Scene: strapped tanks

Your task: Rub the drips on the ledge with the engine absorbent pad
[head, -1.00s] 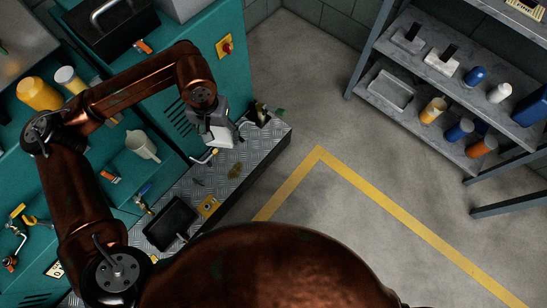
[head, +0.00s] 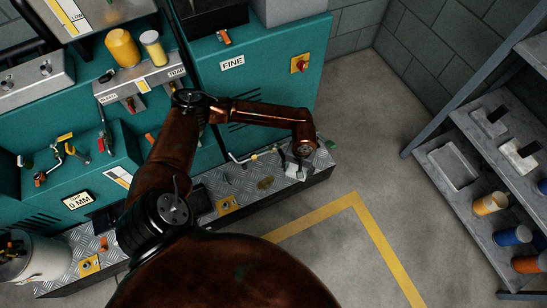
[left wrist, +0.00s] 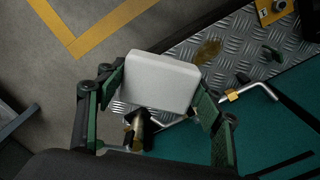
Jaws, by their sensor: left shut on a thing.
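The drips show as a brown stain (head: 265,182) on the metal checker-plate ledge (head: 240,187); the stain is also in the left wrist view (left wrist: 206,50). My left gripper (head: 299,169) is over the right end of the ledge, right of the stain. In the left wrist view its two green-lined fingers (left wrist: 158,92) are shut on a white, block-like absorbent pad (left wrist: 160,82). The pad lies to the left of the stain there and apart from it. Whether the pad touches the ledge, I cannot tell. My right gripper is not in view.
A bent metal pipe with a yellow collar (left wrist: 246,91) rises beside the ledge against the teal cabinet (head: 250,75). A brass-coloured fitting (left wrist: 138,128) shows between my fingers. A yellow fitting (head: 227,205) sits left of the stain. Grey shelving (head: 470,165) stands right; the floor between is clear.

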